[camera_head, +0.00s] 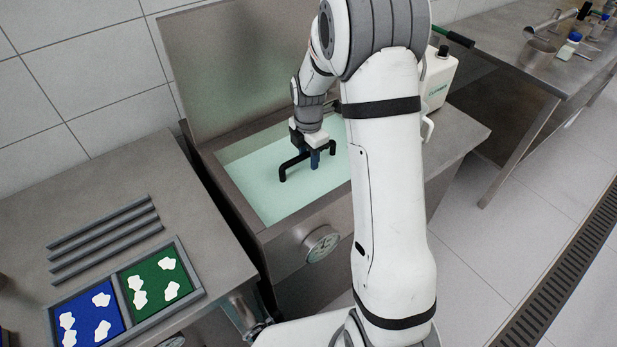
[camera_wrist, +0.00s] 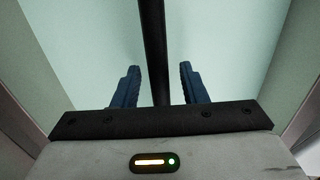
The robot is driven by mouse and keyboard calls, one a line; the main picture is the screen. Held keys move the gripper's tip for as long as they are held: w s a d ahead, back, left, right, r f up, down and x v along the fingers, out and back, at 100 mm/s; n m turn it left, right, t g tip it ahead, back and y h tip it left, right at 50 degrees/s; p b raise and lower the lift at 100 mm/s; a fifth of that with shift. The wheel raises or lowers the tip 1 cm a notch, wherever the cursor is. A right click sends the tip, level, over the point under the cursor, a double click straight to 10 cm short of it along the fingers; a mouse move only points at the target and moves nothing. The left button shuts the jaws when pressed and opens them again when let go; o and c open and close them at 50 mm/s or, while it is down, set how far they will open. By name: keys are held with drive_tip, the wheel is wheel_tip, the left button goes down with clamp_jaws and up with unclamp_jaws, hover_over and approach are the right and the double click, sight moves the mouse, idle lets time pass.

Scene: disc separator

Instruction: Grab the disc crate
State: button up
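A black bar, seemingly the disc crate's handle (camera_head: 293,161), shows in the head view above the pale green liquid of the open tank. Its ends bend down toward the liquid; the rest of the crate cannot be made out. My gripper (camera_head: 315,158) is over the tank, pointing down at this bar. In the wrist view, my gripper's two blue fingers (camera_wrist: 159,66) stand apart, one on each side of the black bar (camera_wrist: 154,40). A gap shows between the bar and each finger, so my gripper is open around it.
The metal tank (camera_head: 240,196) has a raised lid (camera_head: 235,60) behind it and a round dial (camera_head: 321,244) in front. A bench at left holds grey rails (camera_head: 105,240), a blue tray (camera_head: 88,318) and a green tray (camera_head: 156,283) with white pieces. A white machine (camera_head: 438,80) stands at right.

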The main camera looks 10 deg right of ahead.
drive_tip(key=shift+c, duration=0.2)
clamp_jaws()
idle(1.3)
